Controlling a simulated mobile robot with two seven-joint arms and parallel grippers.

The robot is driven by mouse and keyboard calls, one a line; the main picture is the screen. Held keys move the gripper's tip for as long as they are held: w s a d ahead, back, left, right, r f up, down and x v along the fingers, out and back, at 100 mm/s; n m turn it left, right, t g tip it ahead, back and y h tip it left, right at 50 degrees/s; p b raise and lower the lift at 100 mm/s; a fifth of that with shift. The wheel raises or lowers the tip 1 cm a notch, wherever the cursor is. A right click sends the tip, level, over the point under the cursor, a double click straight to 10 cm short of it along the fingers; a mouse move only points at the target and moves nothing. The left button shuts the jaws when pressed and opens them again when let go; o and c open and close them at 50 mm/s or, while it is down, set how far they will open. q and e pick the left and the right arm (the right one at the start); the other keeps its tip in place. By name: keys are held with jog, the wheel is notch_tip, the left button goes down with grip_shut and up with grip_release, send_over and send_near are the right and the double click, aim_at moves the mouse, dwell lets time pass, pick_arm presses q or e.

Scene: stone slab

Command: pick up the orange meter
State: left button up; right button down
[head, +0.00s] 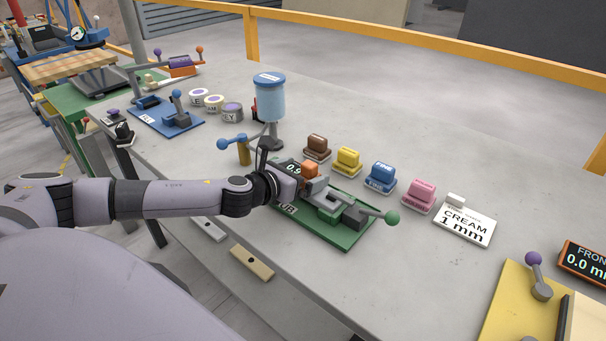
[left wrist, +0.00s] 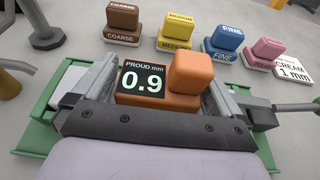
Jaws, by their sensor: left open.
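The orange meter (left wrist: 188,72) is a block with a raised orange knob and a dark display reading "PROUD mm 0.9". It sits over the green-based fixture (head: 331,236); in the head view the orange meter (head: 310,169) shows just beyond my left gripper (head: 303,182). In the left wrist view my left gripper (left wrist: 160,95) is open, with a grey finger on each side of the meter. I cannot tell whether the fingers touch it. The dark gripper body hides the meter's near lower edge. My right gripper is in neither view.
Brown (head: 317,147), yellow (head: 348,161), blue (head: 381,177) and pink (head: 419,195) blocks stand in a row behind the fixture. A cream sign (head: 465,222) lies to their right. A blue canister on a stand (head: 270,98) rises behind my gripper. The fixture's green-knobbed lever (head: 391,218) points right.

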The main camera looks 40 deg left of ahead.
pick_arm(q)
jog(key=c, duration=1)
jog(key=shift+o, duration=0.2)
jog(key=shift+r, duration=0.1)
